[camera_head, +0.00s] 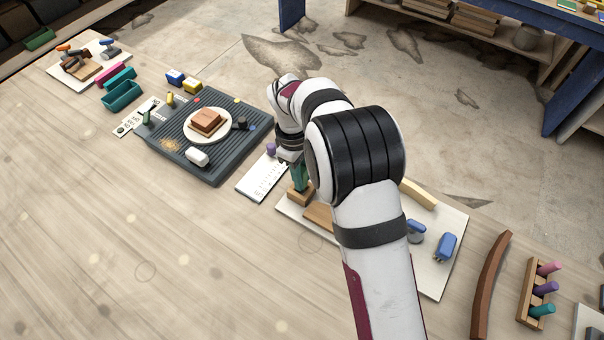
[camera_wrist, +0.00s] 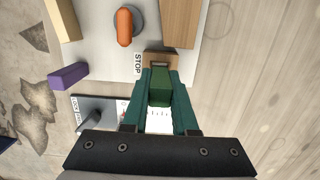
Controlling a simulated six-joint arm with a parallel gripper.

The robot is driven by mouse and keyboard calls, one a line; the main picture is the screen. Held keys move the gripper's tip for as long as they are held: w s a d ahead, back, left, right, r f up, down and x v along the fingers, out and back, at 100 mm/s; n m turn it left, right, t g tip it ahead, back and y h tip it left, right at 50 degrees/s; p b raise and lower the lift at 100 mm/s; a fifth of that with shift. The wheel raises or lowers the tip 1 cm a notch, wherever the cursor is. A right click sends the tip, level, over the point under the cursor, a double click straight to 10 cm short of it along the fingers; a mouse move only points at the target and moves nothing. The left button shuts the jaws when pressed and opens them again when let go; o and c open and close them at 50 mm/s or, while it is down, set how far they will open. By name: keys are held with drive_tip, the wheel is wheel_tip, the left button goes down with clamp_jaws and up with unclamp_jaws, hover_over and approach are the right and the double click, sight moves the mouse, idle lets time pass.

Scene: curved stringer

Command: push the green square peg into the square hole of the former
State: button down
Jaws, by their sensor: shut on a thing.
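My gripper (camera_wrist: 160,92) is shut on the green square peg (camera_wrist: 160,90), which sits between its two green fingers in the wrist view. A small wooden block (camera_wrist: 160,57), apparently the former, lies just past the fingertips, beside the word STOP on a pale board. A dark opening shows in its near face, close to the peg's far end; I cannot tell whether the peg has entered it. In the head view my gripper (camera_head: 298,176) points down at the block (camera_head: 300,197); the peg cannot be told apart from the fingers there.
The pale board (camera_head: 450,255) also carries a wooden plank (camera_head: 319,215), a cream bar (camera_head: 419,194) and blue-topped tools (camera_head: 446,246). A purple block (camera_wrist: 68,76) and an orange-handled item (camera_wrist: 124,26) show in the wrist view. The front left of the table is clear.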

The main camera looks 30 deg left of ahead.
drive_tip(key=shift+f, duration=1.15)
drive_tip(key=shift+r, duration=0.85)
drive_tip(key=shift+f, duration=0.85)
idle(0.6)
drive_tip(key=c, duration=0.6)
unclamp_jaws()
drive_tip(key=r, duration=0.5)
drive_tip(key=a+r, duration=0.1)
drive_tip(key=r, duration=0.4)
drive_tip(key=a+r, duration=0.1)
drive_tip(key=r, duration=0.4)
drive_tip(key=shift+r, duration=0.35)
